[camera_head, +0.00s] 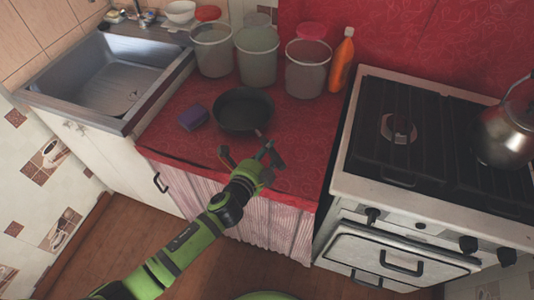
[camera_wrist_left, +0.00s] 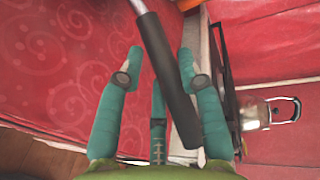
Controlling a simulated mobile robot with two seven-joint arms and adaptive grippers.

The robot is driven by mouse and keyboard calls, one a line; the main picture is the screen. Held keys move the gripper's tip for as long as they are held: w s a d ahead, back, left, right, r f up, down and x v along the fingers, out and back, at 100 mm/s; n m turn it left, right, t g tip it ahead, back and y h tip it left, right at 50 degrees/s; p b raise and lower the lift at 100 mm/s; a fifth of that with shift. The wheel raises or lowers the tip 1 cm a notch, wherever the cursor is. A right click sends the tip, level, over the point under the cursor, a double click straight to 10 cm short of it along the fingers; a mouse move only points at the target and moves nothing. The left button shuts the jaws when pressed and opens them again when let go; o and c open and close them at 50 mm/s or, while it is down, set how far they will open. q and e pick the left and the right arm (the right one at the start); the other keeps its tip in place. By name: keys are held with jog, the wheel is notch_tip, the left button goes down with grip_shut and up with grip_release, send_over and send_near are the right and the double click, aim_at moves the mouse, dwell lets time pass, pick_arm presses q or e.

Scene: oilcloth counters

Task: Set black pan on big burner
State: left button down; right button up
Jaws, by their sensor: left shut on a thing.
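The black pan (camera_head: 243,112) is at the middle of the red counter, in front of the buckets; I cannot tell whether it rests on the cloth or is slightly lifted. Its handle points toward me. My left gripper (camera_head: 250,153) is at the handle, at the counter's front. In the left wrist view the dark handle (camera_wrist_left: 172,85) runs slantwise between the teal fingers of my left gripper (camera_wrist_left: 161,68), which is shut on it. A round burner (camera_head: 397,128) shows bare on the left of the stove top. My right gripper is not in view.
A steel kettle (camera_head: 506,135) stands on the stove's right side. Buckets (camera_head: 258,57) and an orange bottle (camera_head: 342,62) stand behind the pan. A purple sponge (camera_head: 193,118) lies left of it. The stove's raised white edge (camera_head: 345,140) borders the counter. The sink (camera_head: 105,85) is at left.

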pick_arm(q)
notch_tip(320, 180, up, 3)
jog(key=shift+w+d+f, duration=0.1)
jog(key=s+d+r, duration=0.2)
jog(key=s+r, duration=0.5)
jog(key=s, duration=0.4)
jog(key=shift+d, duration=0.4)
jog(key=s+a+r+n+y, duration=0.1)
jog(key=a+r+n+y, duration=0.2)
jog(key=a, duration=0.3)
jog(key=s+a+r+n+y, duration=0.1)
jog(key=a+r+n+y, duration=0.2)
jog(key=a+y, duration=0.3)
jog(key=s+a+r+n+y, duration=0.1)
jog(key=a+r+n+y, duration=0.2)
jog(key=a, duration=0.5)
jog(key=shift+r+n+y, duration=0.3)
jog(key=shift+n+y, duration=0.5)
jog(key=shift+d, duration=0.1)
